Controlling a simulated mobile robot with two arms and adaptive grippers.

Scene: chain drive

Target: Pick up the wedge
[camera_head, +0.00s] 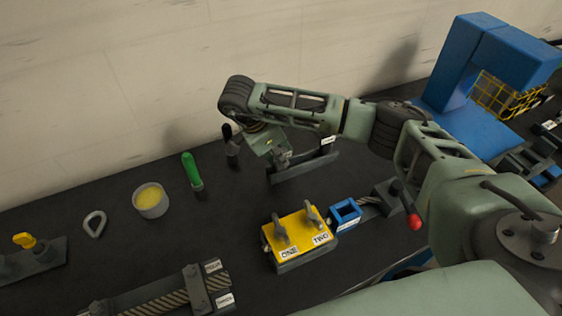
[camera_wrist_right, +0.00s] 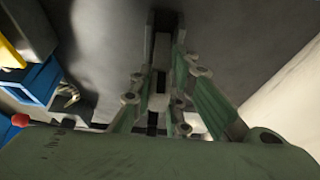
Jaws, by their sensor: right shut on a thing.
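My right gripper (camera_head: 280,160) reaches down over the dark bench in the head view. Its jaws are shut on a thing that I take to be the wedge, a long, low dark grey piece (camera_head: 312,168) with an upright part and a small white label. In the right wrist view, the two fingers (camera_wrist_right: 163,35) close on a narrow grey piece (camera_wrist_right: 161,52). The gripper partly hides it, and I cannot tell whether it is clear of the bench. My left gripper is not in view.
A yellow block (camera_head: 291,232) marked ONE and TWO and a blue frame (camera_head: 345,213) lie in front. A green-handled tool (camera_head: 191,171), a round tin (camera_head: 151,200) and a black-handled tool (camera_head: 231,147) stand to the left. A large blue structure (camera_head: 480,75) stands right.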

